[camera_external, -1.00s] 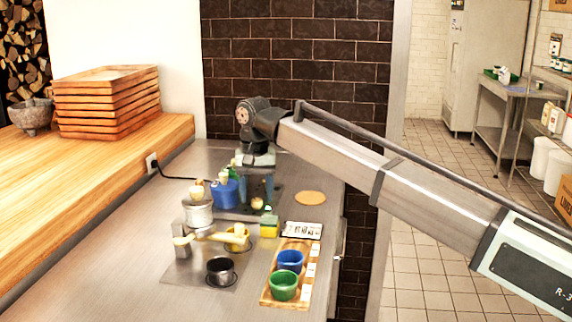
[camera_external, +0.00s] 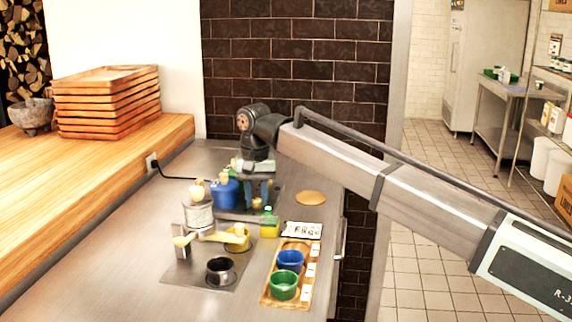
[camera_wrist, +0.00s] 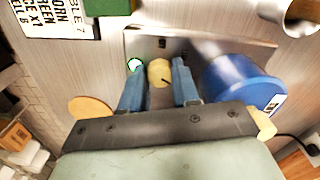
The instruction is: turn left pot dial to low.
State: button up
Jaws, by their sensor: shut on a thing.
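A round cream dial (camera_wrist: 159,72) with a dark mark at its lower right sits between my gripper's two blue-grey fingers in the wrist view. My gripper (camera_wrist: 159,88) is shut on this dial. The dial is on a steel plate (camera_wrist: 205,45), with a small lit green-white spot (camera_wrist: 135,65) to its left. A blue pot (camera_wrist: 240,85) stands on the plate right of the fingers. In the external view my gripper (camera_external: 258,195) points down beside the blue pot (camera_external: 225,193). The dial's exact setting cannot be read.
A wooden tray (camera_external: 272,299) holds blue and green bowls. A yellow sponge (camera_external: 269,230), an order board (camera_external: 301,230) and a round board (camera_external: 310,198) lie right.

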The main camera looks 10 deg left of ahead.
grip_shut()
jog(key=n, duration=0.4)
jog(key=shift+n, duration=0.4)
jog(key=n, duration=0.6)
jog(key=shift+n, duration=0.4)
jog(key=o, duration=0.9)
grip_release()
